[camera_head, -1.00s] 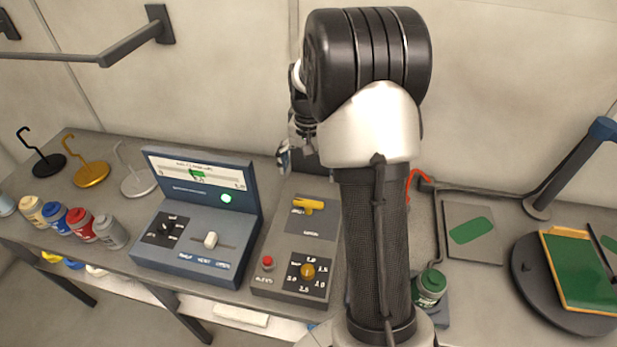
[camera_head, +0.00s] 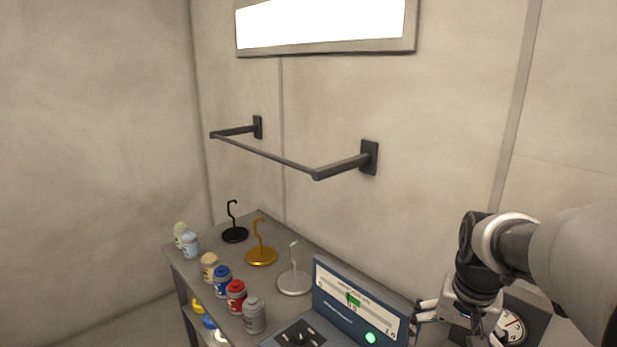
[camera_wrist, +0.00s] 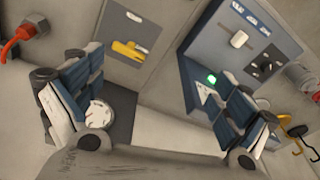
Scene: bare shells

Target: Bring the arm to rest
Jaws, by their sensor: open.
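My gripper (camera_wrist: 155,115) is open in the wrist view, its two blue-padded fingers wide apart with nothing between them. In the head view my gripper (camera_head: 462,318) is at the lower right, just right of the blue console (camera_head: 335,302) with a lit green lamp. My arm enters from the right edge. The console also shows in the wrist view (camera_wrist: 205,40), beyond the right finger. A grey panel with a yellow switch (camera_wrist: 130,50) lies at the top of that view. A round white dial gauge (camera_head: 513,328) is partly hidden behind my gripper.
A bench (camera_head: 205,262) holds several small jars along its front and black (camera_head: 234,234), gold (camera_head: 261,255) and silver (camera_head: 294,282) hook stands behind. A wall rail (camera_head: 265,153) juts out above. A bright panel (camera_head: 320,24) is higher up.

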